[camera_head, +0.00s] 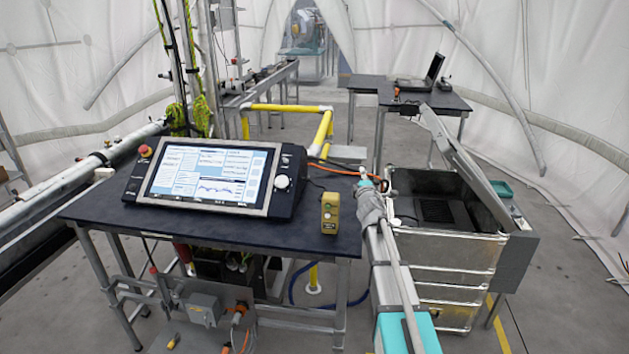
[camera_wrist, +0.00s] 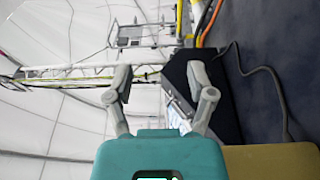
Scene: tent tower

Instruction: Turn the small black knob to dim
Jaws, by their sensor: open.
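The control console (camera_head: 293,200) stands on the dark table, with a lit screen (camera_head: 210,174) and a narrow right-hand panel. A large white knob (camera_head: 282,182) is on that panel. A small dark knob (camera_head: 285,159) seems to sit above it, too small to make out clearly. My gripper (camera_head: 364,179) is to the right of the console, apart from it, above the table's right edge. In the wrist view my gripper (camera_wrist: 160,78) is open and empty. The console's dark side (camera_wrist: 222,105) shows beyond the right finger there; the small knob cannot be made out.
A yellow box (camera_head: 330,213) stands on the table (camera_head: 255,232) between console and arm; its edge shows in the wrist view (camera_wrist: 272,161). Orange cables (camera_head: 335,168) run behind. A red stop button (camera_head: 145,151) is at the console's left. An open metal case (camera_head: 450,250) stands right.

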